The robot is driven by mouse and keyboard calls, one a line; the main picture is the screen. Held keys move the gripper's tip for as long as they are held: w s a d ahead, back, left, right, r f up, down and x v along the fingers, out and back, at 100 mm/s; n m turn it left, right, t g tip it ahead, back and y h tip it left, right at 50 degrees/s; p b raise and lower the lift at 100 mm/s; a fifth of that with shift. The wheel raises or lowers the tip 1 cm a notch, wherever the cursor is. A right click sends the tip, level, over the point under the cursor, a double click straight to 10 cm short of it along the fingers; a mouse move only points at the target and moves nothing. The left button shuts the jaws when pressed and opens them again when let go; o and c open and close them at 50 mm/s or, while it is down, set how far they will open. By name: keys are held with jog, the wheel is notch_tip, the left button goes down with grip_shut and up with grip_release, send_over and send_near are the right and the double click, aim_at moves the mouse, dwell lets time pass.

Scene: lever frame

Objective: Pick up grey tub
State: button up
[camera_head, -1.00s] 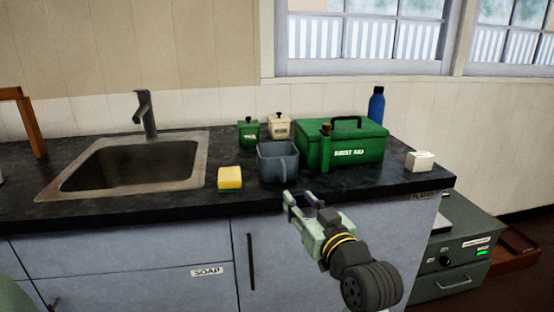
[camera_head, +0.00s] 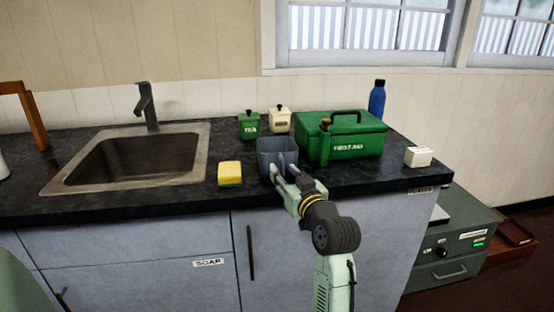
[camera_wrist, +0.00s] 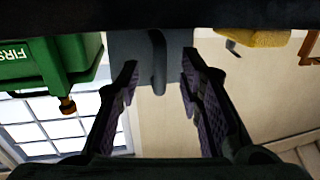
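The grey tub (camera_head: 267,157) stands upright on the dark counter, with a vertical handle on its side facing me. My gripper (camera_head: 283,170) is at the tub's front right, its fingertips close to the handle. In the wrist view, which is upside down, the tub (camera_wrist: 188,55) and its handle (camera_wrist: 158,62) show ahead. My gripper's fingers (camera_wrist: 159,72) are spread, one on each side of the handle. No contact with the handle is clear. The lower part of the handle is partly hidden by the gripper in the head view.
A green first aid box (camera_head: 365,140) stands close right of the tub. A yellow sponge (camera_head: 230,173) lies to its left, beside the sink (camera_head: 60,186). A green canister (camera_head: 249,126) and a cream canister (camera_head: 279,120) stand behind. A bottle (camera_head: 377,97) is at the back right.

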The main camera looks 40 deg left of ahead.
grip_shut()
dwell(0.3)
dwell(0.3)
